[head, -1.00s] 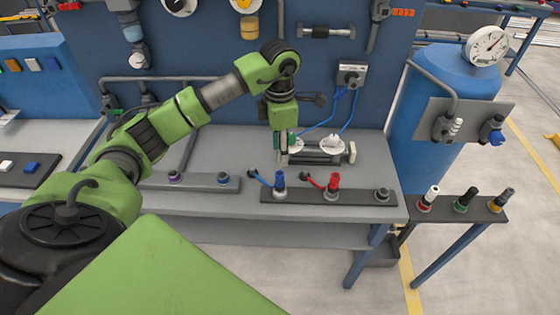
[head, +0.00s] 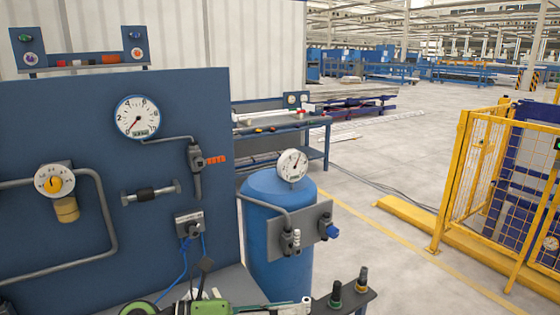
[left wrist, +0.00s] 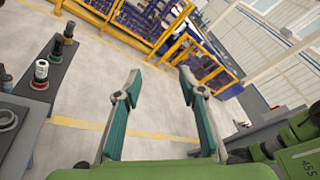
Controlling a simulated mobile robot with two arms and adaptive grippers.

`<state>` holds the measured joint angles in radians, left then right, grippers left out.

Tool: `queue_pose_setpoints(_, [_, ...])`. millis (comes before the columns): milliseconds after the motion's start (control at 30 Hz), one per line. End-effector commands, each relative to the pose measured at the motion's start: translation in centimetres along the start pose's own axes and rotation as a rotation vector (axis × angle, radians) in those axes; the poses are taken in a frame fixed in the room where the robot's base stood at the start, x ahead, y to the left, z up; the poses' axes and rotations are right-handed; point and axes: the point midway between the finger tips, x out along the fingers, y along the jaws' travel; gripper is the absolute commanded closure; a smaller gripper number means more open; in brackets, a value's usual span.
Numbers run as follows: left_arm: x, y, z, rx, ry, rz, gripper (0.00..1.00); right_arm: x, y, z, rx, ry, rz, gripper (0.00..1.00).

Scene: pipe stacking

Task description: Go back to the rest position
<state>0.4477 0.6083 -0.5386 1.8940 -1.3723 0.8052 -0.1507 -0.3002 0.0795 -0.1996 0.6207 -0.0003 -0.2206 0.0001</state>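My left gripper (head: 272,308) shows at the bottom edge of the head view, pointing right, partly cut off by the frame. In the left wrist view my left gripper (left wrist: 156,80) is open, its two teal-padded fingers wide apart with nothing between them. Beyond the fingers lie grey floor and a yellow line. My right gripper is in neither view.
A blue tank (head: 275,235) with a gauge stands beside the blue panel (head: 90,180). A shelf with connectors, one dark green (head: 335,294), is close to the left gripper. The yellow fence (head: 490,180) is at right; open floor (head: 375,235) lies between.

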Motion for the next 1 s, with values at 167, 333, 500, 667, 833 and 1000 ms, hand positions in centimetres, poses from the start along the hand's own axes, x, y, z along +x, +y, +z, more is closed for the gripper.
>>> queue_pose_setpoints(167, [-1.9, -3.7, 6.6, -0.348, -0.474, -0.177, 0.63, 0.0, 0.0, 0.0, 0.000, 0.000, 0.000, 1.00])
queue_pose_setpoints(333, [-8.1, -0.2, 10.0, -0.755, -0.901, -0.226, 0.63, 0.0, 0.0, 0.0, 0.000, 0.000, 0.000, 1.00])
queue_pose_setpoints(500, [-14.9, 7.1, 6.4, -1.211, -1.282, -0.154, 0.63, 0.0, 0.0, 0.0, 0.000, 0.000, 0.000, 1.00])
queue_pose_setpoints(667, [-19.5, 13.0, -3.3, -1.645, -1.565, 0.026, 0.63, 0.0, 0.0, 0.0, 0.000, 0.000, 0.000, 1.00])
queue_pose_setpoints(833, [-21.6, 14.5, -15.1, -2.024, -1.744, 0.282, 0.63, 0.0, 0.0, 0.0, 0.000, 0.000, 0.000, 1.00])
queue_pose_setpoints(1000, [-22.2, 12.9, -23.5, -2.273, -1.816, 0.511, 0.63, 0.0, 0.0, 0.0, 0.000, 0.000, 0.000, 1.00])
